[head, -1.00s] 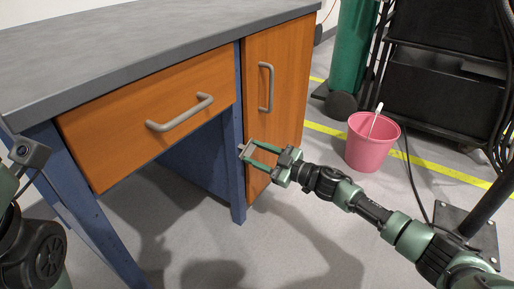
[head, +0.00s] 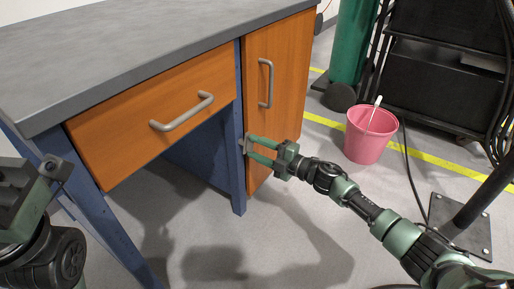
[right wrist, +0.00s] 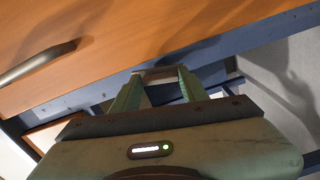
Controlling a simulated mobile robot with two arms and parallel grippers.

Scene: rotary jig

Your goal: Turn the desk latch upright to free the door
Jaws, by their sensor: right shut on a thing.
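The desk's wooden door (head: 285,75) is closed at the right, with a grey vertical handle (head: 265,84). My right gripper (head: 247,146) reaches in from the right to the door's lower left edge, beside the blue desk post (head: 239,186). Its fingers are shut on a small piece at the post, which I take for the latch; the fingertips largely hide it and its angle is hard to tell. In the right wrist view the fingertips (right wrist: 160,76) meet at the blue frame. My left gripper (head: 52,170) shows partly at the lower left; its jaw state is unclear.
A closed drawer (head: 150,125) with a grey handle (head: 182,111) is left of the door. A pink bucket (head: 366,143) stands on the floor at right, near a black cabinet (head: 435,90) and a green cylinder (head: 351,45). Floor before the desk is clear.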

